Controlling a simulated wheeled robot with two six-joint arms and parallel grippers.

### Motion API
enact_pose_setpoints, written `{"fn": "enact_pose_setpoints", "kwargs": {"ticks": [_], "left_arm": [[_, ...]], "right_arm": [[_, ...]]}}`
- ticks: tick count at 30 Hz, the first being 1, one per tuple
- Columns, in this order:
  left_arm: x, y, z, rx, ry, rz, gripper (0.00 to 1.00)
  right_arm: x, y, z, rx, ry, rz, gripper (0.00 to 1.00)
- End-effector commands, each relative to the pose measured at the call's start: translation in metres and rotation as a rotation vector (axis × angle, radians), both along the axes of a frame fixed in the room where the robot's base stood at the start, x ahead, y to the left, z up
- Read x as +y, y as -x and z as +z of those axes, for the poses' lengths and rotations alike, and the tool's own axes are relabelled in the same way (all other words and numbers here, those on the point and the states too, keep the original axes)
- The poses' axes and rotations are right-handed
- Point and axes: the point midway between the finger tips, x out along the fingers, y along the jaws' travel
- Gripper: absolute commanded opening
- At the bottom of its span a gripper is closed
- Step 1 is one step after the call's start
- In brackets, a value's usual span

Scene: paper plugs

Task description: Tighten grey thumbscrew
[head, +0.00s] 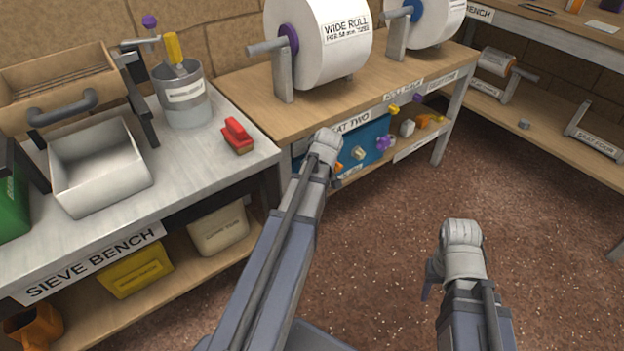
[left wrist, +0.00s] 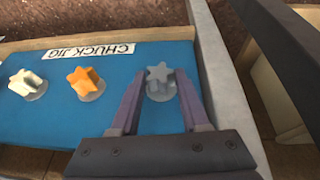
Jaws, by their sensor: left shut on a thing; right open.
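In the left wrist view, the grey thumbscrew (left wrist: 157,74) is a star-shaped knob on a round base on the blue chuck jig (left wrist: 55,119). My left gripper (left wrist: 158,80) is shut on it, one purple finger on each side. An orange star knob (left wrist: 86,79) and a white one (left wrist: 25,83) stand to its left. In the head view, the jig (head: 376,130) lies on the shelf under the wide roll. My left arm hides the grey thumbscrew and its own fingertips there. My right gripper (head: 430,278) is open over the floor, its fingers partly hidden.
The wide roll (head: 325,48) is on the bench top (head: 245,88) above the jig. The sieve bench (head: 190,170) at left holds a metal tray (head: 100,180), a grey pot (head: 187,107) and a red brush (head: 237,136). The brown floor (head: 540,220) at right is clear.

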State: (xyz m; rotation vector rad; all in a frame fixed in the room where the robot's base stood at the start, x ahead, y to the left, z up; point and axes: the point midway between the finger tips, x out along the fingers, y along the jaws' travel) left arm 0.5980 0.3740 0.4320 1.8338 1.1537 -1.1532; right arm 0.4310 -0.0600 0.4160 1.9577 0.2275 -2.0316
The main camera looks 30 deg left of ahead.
Motion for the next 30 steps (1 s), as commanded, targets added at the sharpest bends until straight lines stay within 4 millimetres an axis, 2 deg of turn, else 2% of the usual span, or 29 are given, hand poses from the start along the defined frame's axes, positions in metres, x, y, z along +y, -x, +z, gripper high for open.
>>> {"fn": "enact_pose_setpoints", "kwargs": {"ticks": [11, 20, 30], "left_arm": [[-0.001, -0.003, -0.001, 0.061, -0.025, -0.002, 0.0], [-0.003, -0.009, -0.004, 0.267, -0.109, -0.001, 0.0], [-0.005, -0.012, -0.007, 0.504, -0.206, 0.0, 0.0]], "right_arm": [[0.0, 0.0, 0.0, 0.0, 0.0, 0.0, 0.5], [0.0, 0.0, -0.008, 0.0, 0.0, -0.001, 0.5], [0.0, 0.0, -0.028, -0.001, 0.0, -0.001, 0.5]]}}
